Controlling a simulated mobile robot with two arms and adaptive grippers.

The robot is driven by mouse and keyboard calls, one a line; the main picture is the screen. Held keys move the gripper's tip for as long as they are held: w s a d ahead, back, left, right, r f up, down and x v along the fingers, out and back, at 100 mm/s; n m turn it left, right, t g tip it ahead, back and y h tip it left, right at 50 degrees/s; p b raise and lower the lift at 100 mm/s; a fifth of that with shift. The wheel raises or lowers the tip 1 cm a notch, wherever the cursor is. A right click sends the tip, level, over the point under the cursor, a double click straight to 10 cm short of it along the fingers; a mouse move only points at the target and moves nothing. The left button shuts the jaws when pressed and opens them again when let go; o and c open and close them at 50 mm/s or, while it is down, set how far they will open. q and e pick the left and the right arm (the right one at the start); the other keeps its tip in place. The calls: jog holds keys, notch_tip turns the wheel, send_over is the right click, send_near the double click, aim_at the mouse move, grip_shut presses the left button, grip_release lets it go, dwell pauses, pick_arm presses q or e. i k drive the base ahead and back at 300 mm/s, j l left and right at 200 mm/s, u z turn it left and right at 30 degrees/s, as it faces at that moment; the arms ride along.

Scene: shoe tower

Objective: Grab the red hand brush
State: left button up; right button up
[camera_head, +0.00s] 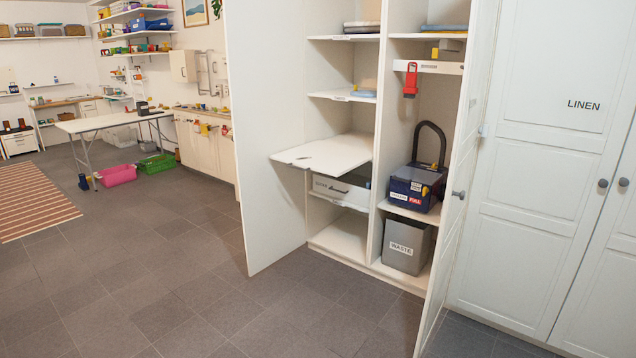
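A red hand brush (410,81) hangs upright below a white rail (440,67) in the right column of the open tall cabinet. It hangs well above a dark blue box with a black looped handle (418,184). How it is fixed to the rail cannot be made out. Neither of my grippers shows in the head view.
The cabinet's open right door (459,195) stands just right of the brush column. A white board (326,152) juts out from the left column. A grey waste bin (407,245) sits at the bottom. The tiled floor (200,285) in front is clear.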

aim_at(411, 89)
jog(key=i, duration=2.35)
